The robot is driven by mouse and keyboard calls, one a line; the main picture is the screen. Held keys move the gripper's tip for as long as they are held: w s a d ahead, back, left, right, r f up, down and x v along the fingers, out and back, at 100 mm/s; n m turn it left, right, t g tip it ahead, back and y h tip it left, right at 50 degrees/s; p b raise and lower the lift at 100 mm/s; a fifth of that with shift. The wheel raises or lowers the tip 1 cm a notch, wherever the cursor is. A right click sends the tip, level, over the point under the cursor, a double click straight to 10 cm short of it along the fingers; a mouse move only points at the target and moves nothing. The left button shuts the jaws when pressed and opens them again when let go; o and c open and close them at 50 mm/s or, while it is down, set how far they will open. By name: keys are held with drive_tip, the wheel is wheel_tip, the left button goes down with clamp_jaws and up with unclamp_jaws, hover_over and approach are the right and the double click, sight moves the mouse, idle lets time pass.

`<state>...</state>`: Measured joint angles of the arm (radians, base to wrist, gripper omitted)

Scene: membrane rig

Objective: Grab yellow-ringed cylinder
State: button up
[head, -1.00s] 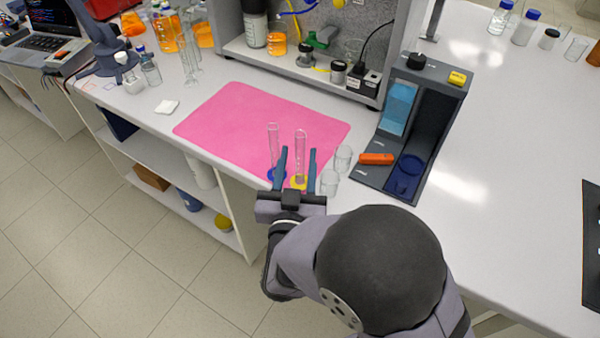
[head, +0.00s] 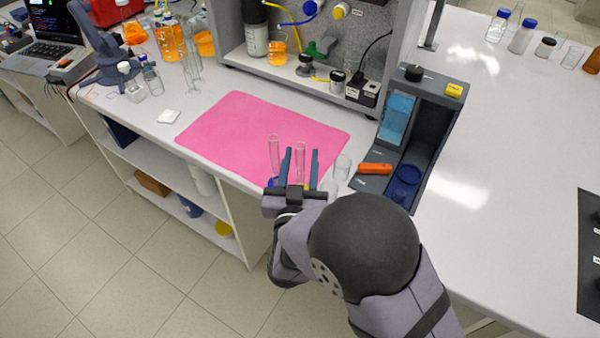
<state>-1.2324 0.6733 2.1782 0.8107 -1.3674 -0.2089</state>
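The yellow-ringed cylinder (head: 300,160) is a clear, upright, narrow glass cylinder near the front edge of the bench. Its yellow base is mostly hidden behind my gripper. My gripper (head: 300,156) has its two blue-grey fingers apart, one on each side of this cylinder in the picture. I cannot tell whether the fingers touch the glass. A similar clear cylinder (head: 274,155) with a blue base stands just left of the left finger.
A clear beaker (head: 342,167) stands close to the right of my gripper, with another glass partly hidden. A pink mat (head: 255,125) lies behind. A dark grey device (head: 425,125) with an orange tool (head: 375,169) stands to the right.

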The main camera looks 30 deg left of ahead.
drive_tip(key=shift+x, duration=1.1)
clamp_jaws()
drive_tip(key=shift+r, duration=0.2)
wheel_tip(320, 180, up, 10)
drive_tip(key=shift+f+b, duration=0.15)
drive_tip(key=shift+b, duration=0.3)
